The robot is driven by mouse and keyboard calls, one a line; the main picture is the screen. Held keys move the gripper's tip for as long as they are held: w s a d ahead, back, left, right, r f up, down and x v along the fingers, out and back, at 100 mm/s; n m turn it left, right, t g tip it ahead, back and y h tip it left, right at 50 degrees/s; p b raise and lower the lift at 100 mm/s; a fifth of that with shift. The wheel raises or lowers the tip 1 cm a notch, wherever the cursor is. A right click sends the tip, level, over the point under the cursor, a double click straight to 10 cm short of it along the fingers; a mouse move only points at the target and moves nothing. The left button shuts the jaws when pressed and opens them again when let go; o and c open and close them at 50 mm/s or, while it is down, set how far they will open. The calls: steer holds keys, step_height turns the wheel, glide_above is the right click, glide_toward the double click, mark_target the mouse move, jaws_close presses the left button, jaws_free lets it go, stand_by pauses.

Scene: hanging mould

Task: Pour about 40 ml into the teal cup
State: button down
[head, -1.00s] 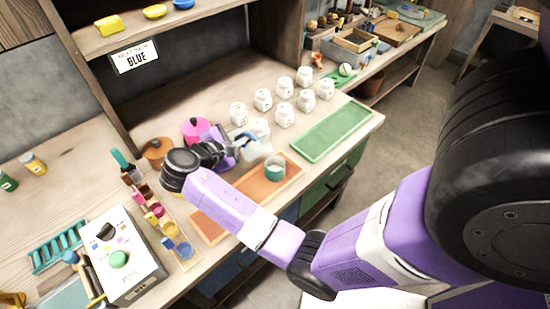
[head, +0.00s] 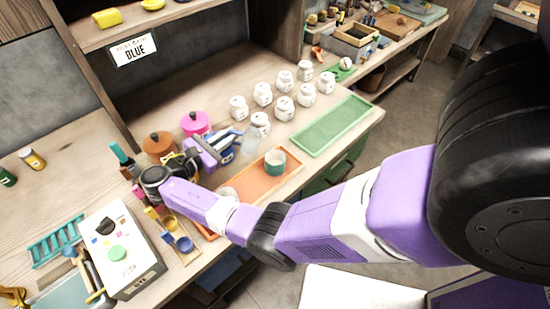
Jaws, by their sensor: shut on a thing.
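The teal cup (head: 274,162), with a white inside, stands upright on the orange tray (head: 262,184). Its contents cannot be made out. My gripper (head: 236,146) is left of the cup, shut on a pale see-through jug (head: 251,142). The jug is close to the cup's upper left and looks roughly upright; its exact tilt and liquid level cannot be told. My gripper and its blue parts hide the side of the jug where it is held. I see no stream between jug and cup.
Several white lidded jars (head: 284,107) stand behind the jug. A green tray (head: 333,125) lies to the right. A pink pot (head: 196,123) and a brown pot (head: 158,146) stand behind my gripper. A control box (head: 120,250) and small coloured cups (head: 170,223) are at the left front.

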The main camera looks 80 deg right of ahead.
steer(key=shift+w+r+n+g+h+p, duration=0.15)
steer(key=shift+w+r+n+h+p, duration=0.15)
steer(key=shift+r, duration=0.2)
steer(key=shift+w+r+n+g+h+p, duration=0.1)
steer(key=shift+w+r+n+g+p, duration=0.1)
steer(key=shift+r+n, duration=0.2)
steer(key=shift+w+r+n+g+h+p, duration=0.2)
steer(key=shift+r+n+p, duration=0.1)
steer(key=shift+r, duration=0.25)
